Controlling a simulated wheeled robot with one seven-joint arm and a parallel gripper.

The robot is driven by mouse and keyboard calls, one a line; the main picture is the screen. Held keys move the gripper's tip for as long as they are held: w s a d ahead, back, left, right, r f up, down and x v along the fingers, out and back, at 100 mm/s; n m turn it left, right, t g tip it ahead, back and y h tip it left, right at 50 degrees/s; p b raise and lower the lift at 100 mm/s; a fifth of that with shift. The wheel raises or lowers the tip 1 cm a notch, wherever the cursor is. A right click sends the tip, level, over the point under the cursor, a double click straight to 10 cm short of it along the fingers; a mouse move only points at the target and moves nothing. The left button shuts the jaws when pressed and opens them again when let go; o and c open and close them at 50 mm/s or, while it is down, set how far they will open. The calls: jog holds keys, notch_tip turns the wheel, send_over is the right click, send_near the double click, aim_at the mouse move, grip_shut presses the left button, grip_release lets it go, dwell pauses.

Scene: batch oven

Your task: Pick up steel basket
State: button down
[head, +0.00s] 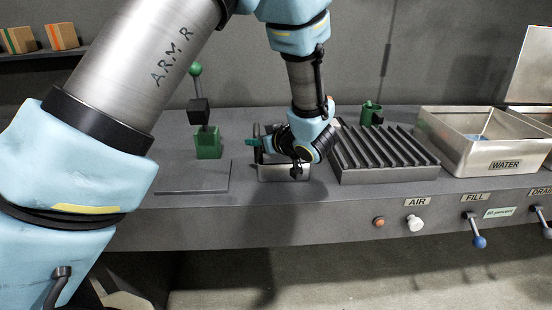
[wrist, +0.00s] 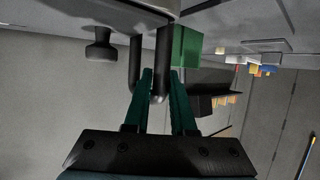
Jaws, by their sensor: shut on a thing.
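The steel basket (head: 284,173) is a small, shiny metal box on the grey bench, in the middle of the head view. Its pale wall (wrist: 150,8) shows at the top of the wrist view. A dark looped handle stands on it. My gripper (head: 255,143) has green fingers and reaches in from the right, above the basket. In the wrist view my gripper (wrist: 160,74) is shut on the handle (wrist: 160,60), which passes between the fingers. My wrist hides part of the basket. I cannot tell whether the basket touches the bench.
A ridged dark rack (head: 385,150) stands close on the right, then an open tank marked WATER (head: 466,163). A green-based lever (head: 207,143) and a flat plate (head: 193,178) are on the left. Knobs and handles line the bench front (head: 340,212).

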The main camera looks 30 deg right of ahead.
jog(key=shift+r, duration=0.1)
dwell(0.8)
notch_tip(320, 180, up, 10)
jog(key=shift+f+b, duration=0.1)
jog(key=shift+b, duration=0.75)
dwell(1.1)
